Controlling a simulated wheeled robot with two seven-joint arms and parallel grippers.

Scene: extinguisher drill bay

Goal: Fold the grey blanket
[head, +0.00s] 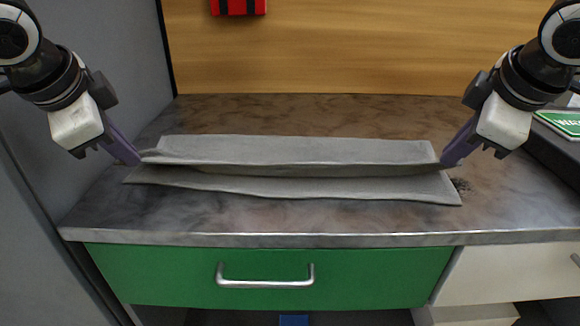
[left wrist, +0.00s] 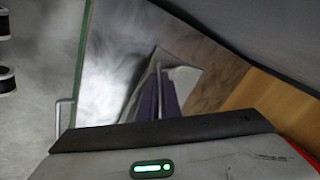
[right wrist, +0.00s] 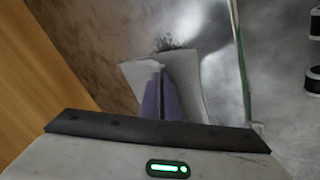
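The grey blanket (head: 300,150) lies across the countertop as a long strip. Its upper layer has a raised front edge, with a dark gap above the lower layer (head: 320,188). My left gripper (head: 137,160) is at the left end of that edge, its purple fingers close together on the cloth. My right gripper (head: 445,161) is at the right end in the same way. In the left wrist view, the purple fingers (left wrist: 160,97) pinch a cloth fold. In the right wrist view, the fingers (right wrist: 161,95) also close on the blanket (right wrist: 187,75).
The stone-patterned countertop (head: 300,220) has free room in front of and behind the blanket. A green drawer (head: 270,275) with a metal handle is below. A dark tray-like object with a green sign (head: 565,122) stands at the right. A grey wall is at the left.

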